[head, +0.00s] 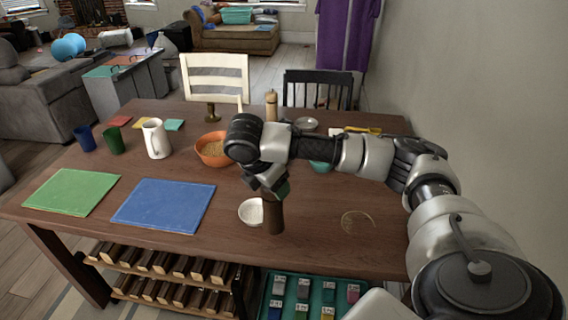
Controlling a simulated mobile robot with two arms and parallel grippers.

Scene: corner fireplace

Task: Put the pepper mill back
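A dark brown cylinder (273,216), which looks like the pepper mill, stands upright near the front middle of the table. My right gripper (273,192) comes down over its top from above and appears closed around it. The wrist hides the upper part of the mill. I cannot tell whether its base touches the table or is just above it. A thin ring mark (358,222) shows on the bare table to the right. A lighter wooden mill (271,105) stands at the back of the table. My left gripper is not in view.
A white bowl (251,212) sits just left of the mill. An orange bowl (211,150), a white jug (156,139), a blue mat (163,205) and a green mat (71,192) lie further left. A teal bowl (321,166) is partly behind my forearm.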

